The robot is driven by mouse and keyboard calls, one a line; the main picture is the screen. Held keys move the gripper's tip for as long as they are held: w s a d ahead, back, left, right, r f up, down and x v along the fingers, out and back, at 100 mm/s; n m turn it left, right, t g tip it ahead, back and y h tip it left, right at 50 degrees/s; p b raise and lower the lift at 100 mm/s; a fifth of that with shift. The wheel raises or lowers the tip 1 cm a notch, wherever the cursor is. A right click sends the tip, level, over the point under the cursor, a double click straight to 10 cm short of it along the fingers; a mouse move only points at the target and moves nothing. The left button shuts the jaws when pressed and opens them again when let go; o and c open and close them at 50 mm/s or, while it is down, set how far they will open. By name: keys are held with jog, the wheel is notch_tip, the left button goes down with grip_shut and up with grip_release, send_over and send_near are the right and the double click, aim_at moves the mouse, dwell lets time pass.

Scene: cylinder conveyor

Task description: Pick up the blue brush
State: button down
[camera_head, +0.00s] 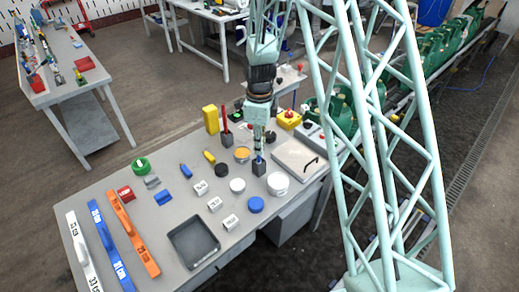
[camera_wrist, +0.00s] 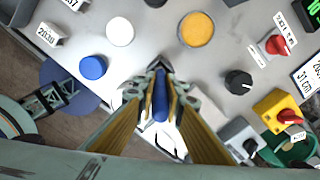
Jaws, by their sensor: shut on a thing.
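The blue brush (camera_wrist: 160,96) stands between my fingers in the wrist view, seen nearly end-on. In the head view a little of its blue (camera_head: 259,153) shows at my gripper's tip. My gripper (camera_wrist: 160,88) is shut on it, with the yellow finger sides converging on the brush. In the head view my gripper (camera_head: 259,148) points down over a small dark holder block (camera_head: 259,168). The brush's lower end is hidden, and I cannot tell whether it is still inside the block.
A red brush (camera_head: 224,117) stands in another dark block to the left, beside a yellow block (camera_head: 211,119). A grey tray (camera_head: 194,243) is at the front.

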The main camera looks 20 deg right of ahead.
jog(key=shift+r, duration=4.55)
jog(key=shift+w, duration=0.1)
jog(key=w+r+n+b, duration=0.4)
jog(key=w+n+b, duration=0.3)
jog(key=n, duration=1.3)
jog(key=shift+w+b, duration=0.4)
jog(key=shift+w, duration=0.8)
jog(key=shift+a, duration=0.1)
